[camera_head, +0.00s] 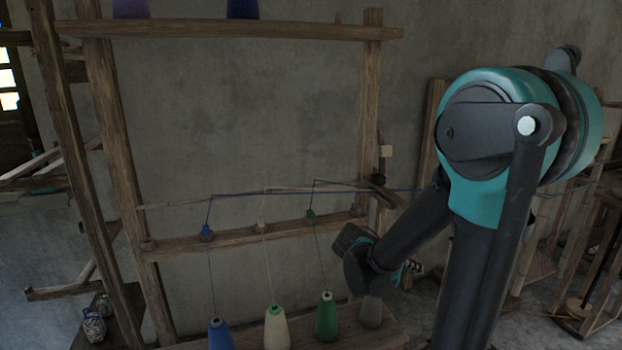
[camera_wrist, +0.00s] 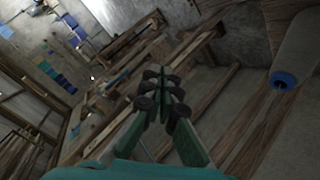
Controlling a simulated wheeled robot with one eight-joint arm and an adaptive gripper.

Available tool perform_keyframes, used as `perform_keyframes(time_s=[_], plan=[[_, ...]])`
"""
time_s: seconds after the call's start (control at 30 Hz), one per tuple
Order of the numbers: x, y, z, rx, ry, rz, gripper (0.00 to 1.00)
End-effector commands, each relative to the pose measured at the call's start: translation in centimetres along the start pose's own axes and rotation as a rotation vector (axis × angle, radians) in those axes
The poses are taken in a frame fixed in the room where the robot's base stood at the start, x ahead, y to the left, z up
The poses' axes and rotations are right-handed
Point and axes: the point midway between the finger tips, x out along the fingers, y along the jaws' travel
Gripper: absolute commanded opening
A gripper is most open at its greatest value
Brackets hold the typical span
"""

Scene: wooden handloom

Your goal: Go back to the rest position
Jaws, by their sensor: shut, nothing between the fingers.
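My gripper (camera_wrist: 161,76) shows in the wrist view with its green fingers drawn together at the tips and nothing between them. In the head view my arm stands at the right, bent down and to the left, with its wrist end low beside the loom's right post. The fingertips are hard to make out there. The wooden loom frame (camera_head: 372,95) stands in front of the wall. A blue cone (camera_head: 220,335), a cream cone (camera_head: 276,328), a green cone (camera_head: 326,318) and a grey cone (camera_head: 371,313) stand on its lower board, the grey one just below my wrist.
Threads rise from the blue, cream and green cones to small guides on a crossbar (camera_head: 250,236). Purple and dark blue cones stand on the top beam (camera_head: 250,29). More wooden frames (camera_head: 590,230) stand at the right. A pale, blue-ended cylinder (camera_wrist: 284,81) is close in the wrist view.

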Motion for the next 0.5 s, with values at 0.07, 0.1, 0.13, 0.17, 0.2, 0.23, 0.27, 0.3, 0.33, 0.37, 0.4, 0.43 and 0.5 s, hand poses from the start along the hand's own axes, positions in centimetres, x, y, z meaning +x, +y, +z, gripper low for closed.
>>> perform_keyframes(time_s=[0.07,0.1,0.13,0.17,0.2,0.23,0.27,0.3,0.33,0.37,0.4,0.43,0.5], plan=[[0.6,0.0,3.5,-0.078,-0.097,-0.123,0.00],[0.6,-0.3,5.2,-0.117,-0.138,-0.194,0.00],[0.5,-0.7,6.5,-0.143,-0.165,-0.249,0.00],[0.2,-1.0,7.7,-0.167,-0.188,-0.306,0.00],[-0.2,-1.5,9.2,-0.194,-0.213,-0.383,0.00],[-0.6,-1.8,10.3,-0.211,-0.228,-0.440,0.00],[-1.1,-2.2,11.2,-0.226,-0.238,-0.496,0.00],[-1.7,-2.7,12.3,-0.242,-0.246,-0.566,0.00],[-2.3,-3.1,13.1,-0.249,-0.250,-0.615,0.00],[-2.8,-3.4,13.7,-0.257,-0.249,-0.661,0.00],[-3.4,-3.9,14.3,-0.262,-0.247,-0.716,0.00],[-3.9,-4.1,14.8,-0.265,-0.243,-0.753,0.00],[-4.8,-4.6,15.4,-0.268,-0.233,-0.819,0.00]])
